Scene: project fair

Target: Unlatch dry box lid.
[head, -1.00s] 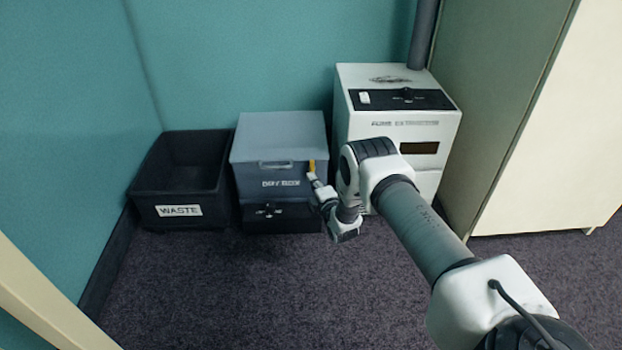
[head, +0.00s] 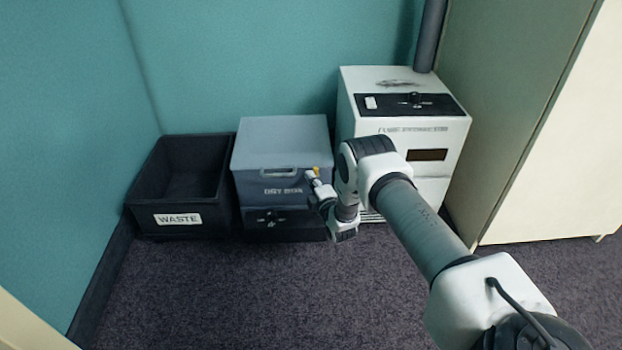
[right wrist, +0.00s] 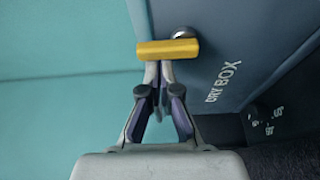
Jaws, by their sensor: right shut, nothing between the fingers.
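The grey-blue dry box (head: 282,146) stands between the black bin and the white machine, its lid shut. A yellow latch (head: 316,170) shows at the right of its front, partly hidden by my right gripper (head: 314,180). In the right wrist view the latch (right wrist: 168,49) is a yellow bar on a round metal pivot against the box front (right wrist: 225,50). My right gripper (right wrist: 159,72) is shut and empty, its fingertips right at the bar's lower edge; I cannot tell if they touch. My left gripper is not in view.
A black waste bin (head: 166,224) stands at the left, close to the dry box. A white fume extractor (head: 443,134) stands close on the right, beside my arm. A cream cabinet (head: 555,140) is further right. The dark carpet (head: 240,300) in front is clear.

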